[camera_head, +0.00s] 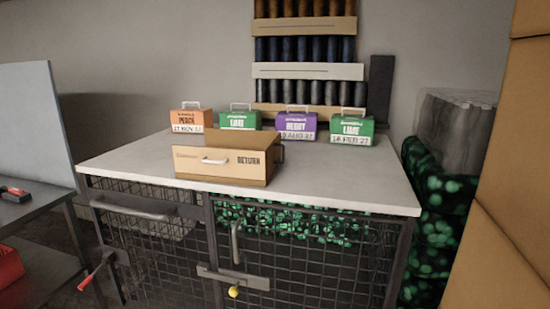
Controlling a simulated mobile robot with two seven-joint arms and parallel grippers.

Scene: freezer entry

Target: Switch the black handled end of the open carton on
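An open brown carton (262,170) marked RETURN sits on the white tabletop. Its long front face bears a pale handle (214,161). Neither of my grippers is in view.
Several labelled boxes stand behind the carton: an orange one (190,118), a purple one (296,124) and green ones (352,127). The white tabletop (350,178) is clear to the right. Below is a mesh cage with a yellow padlock (234,292).

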